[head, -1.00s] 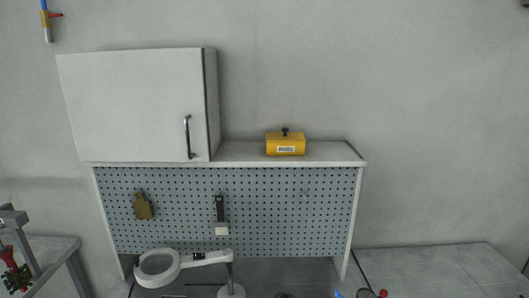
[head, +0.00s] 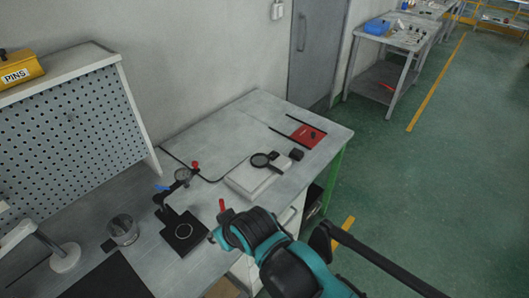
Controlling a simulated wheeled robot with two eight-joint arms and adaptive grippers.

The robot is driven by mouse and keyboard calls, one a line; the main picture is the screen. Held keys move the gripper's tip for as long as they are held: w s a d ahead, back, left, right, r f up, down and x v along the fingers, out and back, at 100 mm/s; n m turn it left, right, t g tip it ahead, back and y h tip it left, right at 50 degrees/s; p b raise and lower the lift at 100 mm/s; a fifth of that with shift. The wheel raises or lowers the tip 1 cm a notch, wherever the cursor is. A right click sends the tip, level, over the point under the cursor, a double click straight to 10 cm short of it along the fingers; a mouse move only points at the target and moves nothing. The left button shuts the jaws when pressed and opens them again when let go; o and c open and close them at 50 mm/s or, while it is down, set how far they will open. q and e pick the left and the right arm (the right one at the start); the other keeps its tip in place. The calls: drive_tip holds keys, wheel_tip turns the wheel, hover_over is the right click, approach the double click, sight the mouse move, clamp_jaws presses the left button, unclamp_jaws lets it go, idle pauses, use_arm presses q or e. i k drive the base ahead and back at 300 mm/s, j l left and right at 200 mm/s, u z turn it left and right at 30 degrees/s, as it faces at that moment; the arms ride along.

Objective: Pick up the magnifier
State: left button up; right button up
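A black hand magnifier (head: 261,160) with a round lens lies on a pale flat box (head: 256,182) on the workbench, near the middle of the head view. My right arm, teal and black, reaches in from the bottom and ends over the bench's front edge, nearer to me than the magnifier and apart from it. The fingers of my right gripper are not clear, so its opening cannot be told. My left gripper is out of view.
A red-and-black pad (head: 307,135) and a small dark block (head: 296,154) lie beside the box. A dial gauge stand (head: 183,229), a glass jar (head: 122,230) and a white lamp base (head: 65,258) stand to the left.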

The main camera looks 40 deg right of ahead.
sight(259, 160)
drive_tip(key=l+z, duration=0.1)
drive_tip(key=z, duration=0.3)
drive_tip(key=l+z, duration=0.15)
drive_tip(key=z, duration=0.25)
drive_tip(key=l+z, duration=0.2)
drive_tip(key=z, duration=0.2)
drive_tip(key=i+l+u, duration=0.15)
drive_tip(key=l, duration=0.85)
drive_tip(key=l+u, duration=0.15)
drive_tip(key=l, duration=0.9)
drive_tip(key=i+l+u, duration=0.1)
drive_tip(key=i+l, duration=0.25)
drive_tip(key=i, duration=0.15)
drive_tip(key=i+l+u, duration=0.15)
drive_tip(key=i+l, duration=0.25)
drive_tip(key=i, duration=0.3)
